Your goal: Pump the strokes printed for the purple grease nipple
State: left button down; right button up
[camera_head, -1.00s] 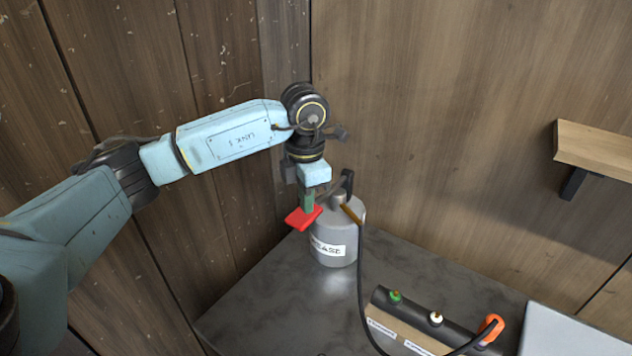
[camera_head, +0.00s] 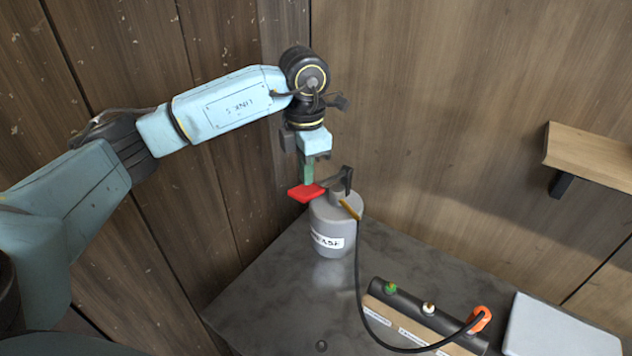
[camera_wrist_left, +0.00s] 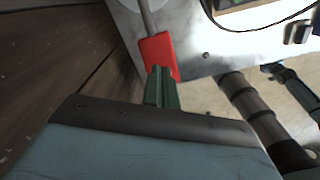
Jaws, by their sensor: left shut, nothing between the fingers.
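The grey grease pump (camera_head: 333,222) stands on the dark bench with a white label on its front. Its red handle pad (camera_head: 305,193) sticks out to the left near its top. My left gripper (camera_head: 306,178) points down with shut, empty green fingers, their tips at the pad. In the left wrist view, the gripper tips (camera_wrist_left: 160,72) overlap the near end of the red pad (camera_wrist_left: 160,52), on a grey rod; contact is unclear. An orange coupler (camera_head: 480,318) on the black hose sits at the bar's right end, hiding any nipple beneath. My right gripper is out of view.
The dark bar with a label strip carries a green nipple (camera_head: 390,287) and a white nipple (camera_head: 428,308); the printing is too small to read. A pale grey panel (camera_head: 560,328) lies at right. A wooden shelf (camera_head: 590,155) juts from the wall. The bench front is mostly clear.

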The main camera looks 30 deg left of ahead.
pick_arm(q)
jog(key=shift+f+b, duration=3)
jog(key=shift+f, duration=1.4)
jog(key=shift+r+p, duration=3)
jog(key=shift+r, duration=1.45)
notch_tip(320, 180, up, 6)
jog(key=p, duration=0.4)
jog(key=shift+f, duration=0.1)
